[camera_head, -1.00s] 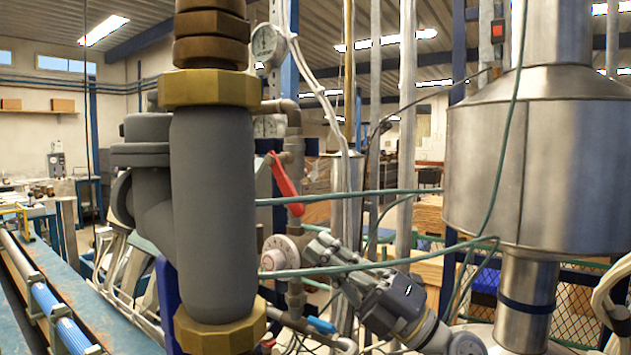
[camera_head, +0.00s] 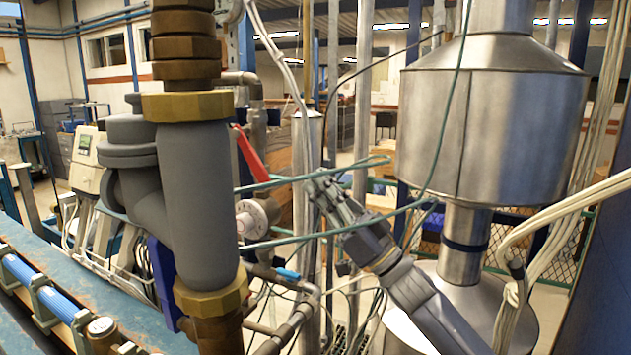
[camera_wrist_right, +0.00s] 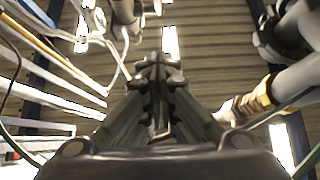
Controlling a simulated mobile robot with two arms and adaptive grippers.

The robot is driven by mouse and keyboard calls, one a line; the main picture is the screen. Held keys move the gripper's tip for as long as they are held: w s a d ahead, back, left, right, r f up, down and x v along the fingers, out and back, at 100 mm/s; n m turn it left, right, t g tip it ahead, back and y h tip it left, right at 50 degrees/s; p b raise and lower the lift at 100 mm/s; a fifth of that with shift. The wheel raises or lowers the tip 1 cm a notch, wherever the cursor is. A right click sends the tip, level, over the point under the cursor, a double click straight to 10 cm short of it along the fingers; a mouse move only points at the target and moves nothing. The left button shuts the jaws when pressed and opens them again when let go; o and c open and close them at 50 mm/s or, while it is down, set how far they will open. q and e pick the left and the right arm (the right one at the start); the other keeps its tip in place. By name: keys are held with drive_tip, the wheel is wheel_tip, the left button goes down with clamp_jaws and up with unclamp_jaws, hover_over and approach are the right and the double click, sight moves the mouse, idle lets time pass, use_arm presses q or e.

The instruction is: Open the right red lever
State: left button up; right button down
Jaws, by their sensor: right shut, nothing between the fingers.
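One red lever (camera_head: 250,152) shows in the head view. It slants down to the right on the vertical pipe behind the large grey pipe body (camera_head: 195,190). No second red lever is in view. My right gripper (camera_head: 322,186) is to the right of the lever and a little lower in the picture, apart from it. It is shut and empty, with its arm coming in from the lower right. In the right wrist view the shut fingers (camera_wrist_right: 158,66) point up toward the ceiling; I cannot make out the lever there. My left gripper is not in view.
Thin green hoses (camera_head: 330,232) pass close around my right gripper. A large metal tank (camera_head: 490,130) stands at right. A round white dial (camera_head: 252,220) and a blue handle (camera_head: 287,274) sit below the lever. A blue bench (camera_head: 60,265) is at lower left.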

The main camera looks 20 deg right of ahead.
sight(250, 155)
drive_tip(key=w+a+r+p, duration=0.2)
drive_tip(key=w+a+p, duration=0.2)
drive_tip(key=w+a, duration=0.1)
drive_tip(key=shift+w+a+r, duration=0.3)
drive_tip(key=shift+w+r, duration=0.05)
drive_tip(key=shift+w, duration=0.55)
